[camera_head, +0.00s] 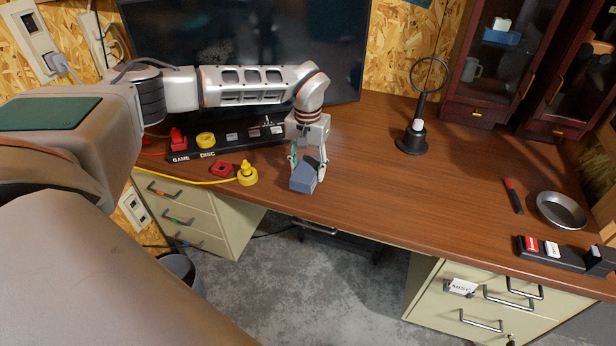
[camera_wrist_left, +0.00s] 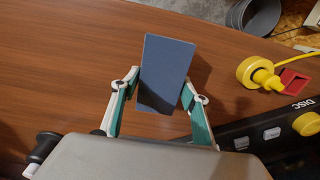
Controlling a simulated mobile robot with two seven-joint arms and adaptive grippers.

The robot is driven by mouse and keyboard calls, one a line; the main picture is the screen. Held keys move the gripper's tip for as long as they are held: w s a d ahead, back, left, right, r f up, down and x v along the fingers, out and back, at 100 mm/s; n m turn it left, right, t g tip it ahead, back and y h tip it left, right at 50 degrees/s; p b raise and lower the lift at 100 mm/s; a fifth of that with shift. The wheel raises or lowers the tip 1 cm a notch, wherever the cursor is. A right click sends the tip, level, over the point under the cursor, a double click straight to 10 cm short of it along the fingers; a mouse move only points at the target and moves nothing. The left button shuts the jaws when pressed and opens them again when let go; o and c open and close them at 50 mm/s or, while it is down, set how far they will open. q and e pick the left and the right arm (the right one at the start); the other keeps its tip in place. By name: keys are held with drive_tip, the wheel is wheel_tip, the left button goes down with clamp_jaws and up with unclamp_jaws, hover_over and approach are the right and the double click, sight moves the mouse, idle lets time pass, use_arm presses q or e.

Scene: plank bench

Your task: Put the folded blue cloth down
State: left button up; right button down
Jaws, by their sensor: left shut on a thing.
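The folded blue cloth (camera_head: 303,178) is a small blue-grey block near the front edge of the wooden desk in the head view. My left gripper (camera_head: 309,163) is above it with its fingers around it. In the left wrist view the cloth (camera_wrist_left: 165,72) stands out between the two teal-padded fingers of the left gripper (camera_wrist_left: 160,98), which is shut on it. A dark shadow falls across part of the cloth. Whether its underside touches the desk cannot be told. My right gripper is not in view.
A yellow knob piece (camera_head: 247,174) and red piece (camera_head: 221,168) lie left of the cloth, before a black labelled strip (camera_head: 222,148). A black ring stand (camera_head: 412,139), red-handled tool (camera_head: 513,196) and metal bowl (camera_head: 562,210) stand to the right. The desk's middle right is clear.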

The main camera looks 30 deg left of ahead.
sight(308, 177)
use_arm(q)
drive_tip(key=shift+f, duration=1.7)
drive_tip(key=o, duration=1)
